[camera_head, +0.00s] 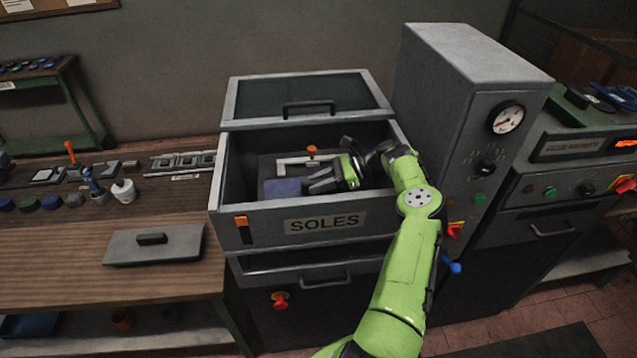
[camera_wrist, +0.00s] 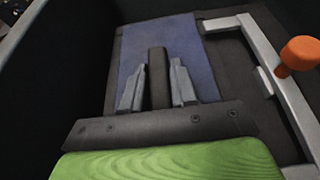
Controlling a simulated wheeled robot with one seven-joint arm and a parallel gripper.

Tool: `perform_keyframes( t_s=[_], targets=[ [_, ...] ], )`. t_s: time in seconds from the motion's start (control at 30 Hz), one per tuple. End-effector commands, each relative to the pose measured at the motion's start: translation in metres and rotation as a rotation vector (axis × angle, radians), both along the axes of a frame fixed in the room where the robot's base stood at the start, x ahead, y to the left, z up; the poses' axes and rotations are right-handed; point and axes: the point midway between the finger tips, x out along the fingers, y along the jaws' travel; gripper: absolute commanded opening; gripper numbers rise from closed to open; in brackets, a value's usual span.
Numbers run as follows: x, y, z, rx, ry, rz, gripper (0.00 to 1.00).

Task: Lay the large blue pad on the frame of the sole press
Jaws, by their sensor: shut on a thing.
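The large blue pad (camera_head: 283,188) lies flat, or nearly so, inside the open SOLES drawer of the press (camera_head: 262,230). It fills the upper middle of the wrist view (camera_wrist: 195,50). My gripper (camera_head: 312,186) reaches into the drawer from the right. In the wrist view its two grey fingers (camera_wrist: 159,75) are shut on a dark upright grip (camera_wrist: 158,62) on the pad. A light grey frame bar (camera_wrist: 262,55) with an orange knob (camera_wrist: 300,53) runs close to the pad's right side. I cannot tell whether the pad touches the surface beneath.
A raised lid (camera_head: 345,95) stands behind the drawer. A tall grey cabinet with a gauge (camera_head: 507,118) is close on the right. A wooden bench (camera_head: 120,285) on the left holds a grey plate with a handle (camera_head: 155,252) and several small items. Drawer walls surround my gripper.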

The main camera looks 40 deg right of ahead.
Motion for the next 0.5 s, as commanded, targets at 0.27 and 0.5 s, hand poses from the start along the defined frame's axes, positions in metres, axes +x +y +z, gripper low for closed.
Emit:
perform_keyframes(
  t_s=[0.27,0.5],
  targets=[
    [0.0000,0.0001,-0.0022,-0.001,0.000,0.001,0.52],
    [-0.0002,0.0001,-0.0025,-0.001,0.001,0.001,0.57]
  ],
)
